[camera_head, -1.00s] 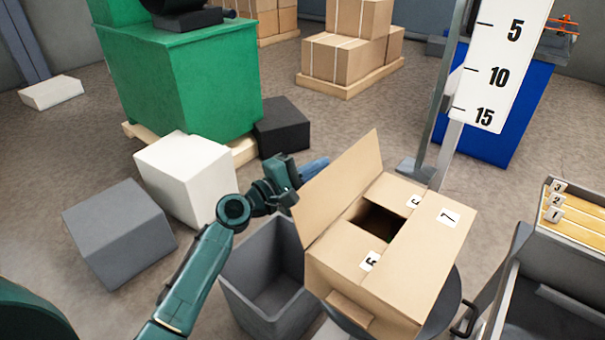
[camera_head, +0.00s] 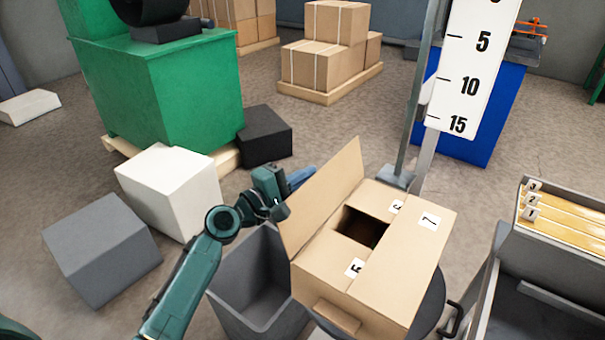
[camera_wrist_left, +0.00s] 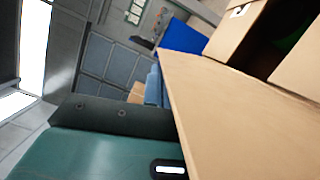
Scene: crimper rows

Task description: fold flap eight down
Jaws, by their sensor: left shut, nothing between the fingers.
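A cardboard box (camera_head: 335,282) stands on a dark round stand at the lower middle of the head view. Its left long flap (camera_head: 325,197) stands up, tilted outward, with no number visible on this side. The flap marked 7 (camera_head: 425,235) lies folded down on the right. End flaps marked 5 (camera_head: 345,262) and, partly covered, 6 (camera_head: 395,208) lie flat, with a dark gap between them. My left gripper (camera_head: 284,187) is shut and empty, just left of the upright flap. In the left wrist view the flap (camera_wrist_left: 240,115) fills the right side, close to the gripper. My right gripper is out of view.
A grey open bin (camera_head: 232,312) stands below my left arm. White (camera_head: 170,185) and grey (camera_head: 100,245) blocks stand to the left. A scale board (camera_head: 470,75) on a post rises behind the box. A tray with numbered dividers (camera_head: 560,222) is at the right.

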